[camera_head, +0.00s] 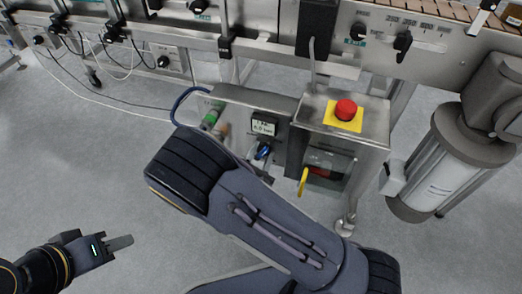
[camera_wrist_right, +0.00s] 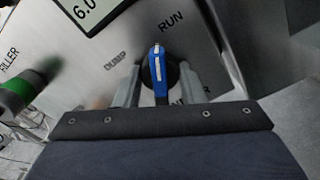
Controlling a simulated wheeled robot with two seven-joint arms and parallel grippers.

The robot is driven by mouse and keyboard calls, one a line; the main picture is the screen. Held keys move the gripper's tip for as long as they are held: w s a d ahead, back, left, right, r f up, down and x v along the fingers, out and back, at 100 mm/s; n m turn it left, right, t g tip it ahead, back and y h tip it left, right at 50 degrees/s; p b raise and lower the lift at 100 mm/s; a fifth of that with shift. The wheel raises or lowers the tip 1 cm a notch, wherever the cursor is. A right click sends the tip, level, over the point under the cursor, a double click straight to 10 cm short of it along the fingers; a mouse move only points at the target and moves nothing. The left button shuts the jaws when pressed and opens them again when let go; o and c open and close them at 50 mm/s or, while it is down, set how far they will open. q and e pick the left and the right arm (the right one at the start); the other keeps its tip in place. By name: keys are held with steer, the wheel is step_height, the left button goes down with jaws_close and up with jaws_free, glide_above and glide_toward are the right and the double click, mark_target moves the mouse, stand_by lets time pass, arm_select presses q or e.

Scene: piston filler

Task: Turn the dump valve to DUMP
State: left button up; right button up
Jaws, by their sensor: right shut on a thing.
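The dump valve has a blue handle (camera_wrist_right: 158,72) with a white stripe on a dark round base. In the right wrist view it points up and slightly left, between the RUN label (camera_wrist_right: 171,22) and the fainter DUMP label (camera_wrist_right: 115,57), nearer RUN. My right gripper (camera_wrist_right: 157,88) has a finger on each side of the handle and is shut on it. In the head view the blue handle (camera_head: 262,151) shows just beyond my right arm, which hides most of that gripper. My left gripper (camera_head: 120,243) is low at the left, over the floor, seen edge-on.
A green knob (camera_head: 212,116) and a gauge display (camera_head: 264,125) are close to the valve. A red emergency button (camera_head: 346,109) and a red-and-yellow switch (camera_head: 304,181) are to the right. A conveyor runs along the back.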

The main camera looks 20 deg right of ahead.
steer(key=n+p, duration=0.1)
steer(key=n, duration=0.1)
steer(key=n+p, duration=0.2)
steer(key=shift+r+n, duration=0.2)
steer(key=shift+n, duration=0.1)
steer(key=n+p, duration=0.3)
steer(key=shift+n, duration=0.4)
steer(key=n+p, duration=0.2)
steer(key=n, duration=0.1)
steer(key=shift+f+n+p, duration=0.2)
steer(key=shift+n+p, duration=0.6)
steer(key=shift+n, duration=0.8)
steer(key=o, duration=1)
steer(key=p+v, duration=0.1)
steer(key=v, duration=0.6)
steer(key=shift+s+a, duration=0.25)
steer(key=shift+s, duration=0.1)
